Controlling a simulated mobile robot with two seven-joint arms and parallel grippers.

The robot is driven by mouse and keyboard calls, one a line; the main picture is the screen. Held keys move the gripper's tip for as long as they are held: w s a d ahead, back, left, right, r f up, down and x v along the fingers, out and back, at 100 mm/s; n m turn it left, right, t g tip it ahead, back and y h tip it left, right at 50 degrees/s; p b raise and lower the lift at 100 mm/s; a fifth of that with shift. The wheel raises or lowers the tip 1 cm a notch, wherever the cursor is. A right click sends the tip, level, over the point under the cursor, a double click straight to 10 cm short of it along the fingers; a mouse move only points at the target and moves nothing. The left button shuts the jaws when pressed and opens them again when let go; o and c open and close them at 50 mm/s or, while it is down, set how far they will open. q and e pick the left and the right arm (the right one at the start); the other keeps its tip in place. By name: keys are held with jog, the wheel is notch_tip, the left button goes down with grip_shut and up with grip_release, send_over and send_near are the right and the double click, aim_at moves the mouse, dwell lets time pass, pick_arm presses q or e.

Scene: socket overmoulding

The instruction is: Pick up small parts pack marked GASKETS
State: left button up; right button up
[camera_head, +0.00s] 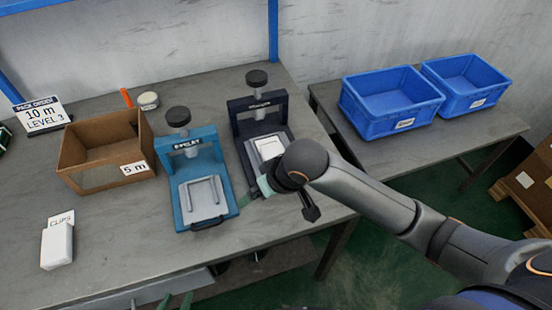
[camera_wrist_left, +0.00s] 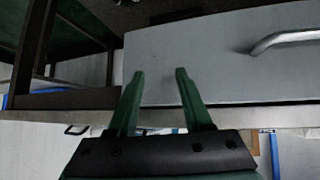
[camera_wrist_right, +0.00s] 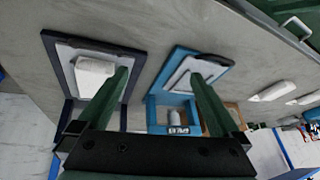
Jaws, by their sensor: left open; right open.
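I cannot read the word GASKETS on anything in these views. A white pack (camera_head: 57,245) marked CLIPS stands at the table's left front. In the right wrist view, two white packs or blocks, a nearer one (camera_wrist_right: 272,90) and a farther one (camera_wrist_right: 312,98), lie beyond the blue press, their labels unreadable. A white block (camera_head: 269,147) rests in the dark press; it also shows in the right wrist view (camera_wrist_right: 95,70). My right gripper (camera_wrist_right: 159,76) is open and empty above the presses. My left gripper (camera_wrist_left: 160,75) is open and empty below the table's front edge.
A blue press (camera_head: 203,190) and a dark press (camera_head: 240,125) stand mid-table. A cardboard box (camera_head: 84,181) marked 5 m is at left, near an order sign (camera_head: 42,115). Two blue crates, one (camera_head: 388,122) and another (camera_head: 468,100), stand on the right table. A drawer handle (camera_wrist_left: 285,38) is near my left gripper.

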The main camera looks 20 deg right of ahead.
aim_at(275, 154)
jog(key=w+d+r+m+h, duration=0.3)
jog(key=w+d+r, duration=0.35)
jog(key=w, duration=0.25)
jog(key=x, duration=0.9)
jog(key=d+b+x, duration=0.1)
jog(key=x, duration=0.3)
jog(key=shift+w, duration=0.2)
jog(key=shift+f, duration=0.1)
jog(key=c, duration=1.3)
jog(key=shift+o, duration=0.2)
